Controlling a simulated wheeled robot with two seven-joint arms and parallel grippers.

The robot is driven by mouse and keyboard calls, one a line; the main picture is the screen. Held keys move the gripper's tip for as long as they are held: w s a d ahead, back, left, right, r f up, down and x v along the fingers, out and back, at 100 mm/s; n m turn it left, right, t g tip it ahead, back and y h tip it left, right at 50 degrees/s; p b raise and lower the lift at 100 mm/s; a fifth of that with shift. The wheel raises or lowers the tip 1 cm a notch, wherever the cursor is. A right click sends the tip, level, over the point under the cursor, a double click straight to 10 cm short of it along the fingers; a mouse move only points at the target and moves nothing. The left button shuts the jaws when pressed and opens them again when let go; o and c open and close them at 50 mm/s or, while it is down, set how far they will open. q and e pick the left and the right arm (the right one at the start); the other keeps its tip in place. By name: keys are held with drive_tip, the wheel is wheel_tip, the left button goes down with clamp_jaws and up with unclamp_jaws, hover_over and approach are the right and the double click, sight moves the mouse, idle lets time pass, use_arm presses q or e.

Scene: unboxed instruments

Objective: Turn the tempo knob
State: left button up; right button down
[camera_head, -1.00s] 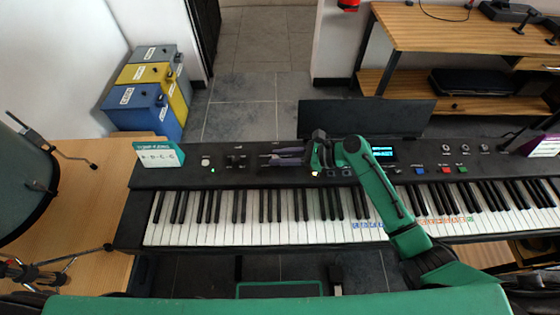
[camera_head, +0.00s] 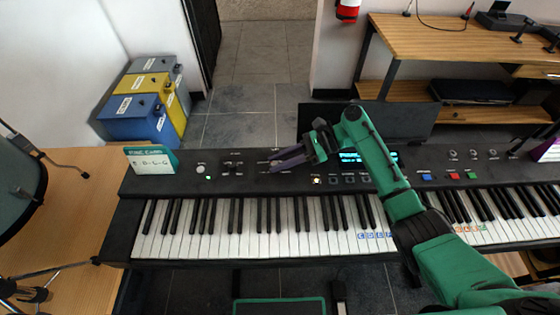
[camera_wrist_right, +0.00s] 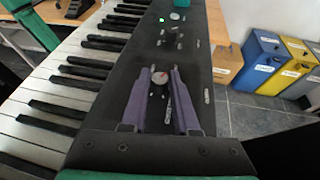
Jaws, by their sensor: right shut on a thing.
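The tempo knob (camera_wrist_right: 160,77) is a small round pale knob with a red mark, on the dark top panel of the keyboard (camera_head: 240,183). My right gripper (camera_head: 273,161) reaches it from the right, with purple fingers pointing left over the panel. In the right wrist view my right gripper (camera_wrist_right: 162,74) has one finger on each side of the knob, shut on it. My left gripper is in neither view.
A white and teal card (camera_head: 152,160) stands at the panel's left end. A lit screen (camera_head: 368,157) is to the right. Blue and yellow boxes (camera_head: 140,118) stand on the floor behind.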

drive_tip(key=shift+f, duration=0.1)
drive_tip(key=c, duration=0.7)
unclamp_jaws()
drive_tip(key=b+v, duration=0.2)
drive_tip(key=v, duration=1.2)
drive_tip(key=shift+d+b, duration=0.2)
drive_tip(key=shift+b, duration=0.1)
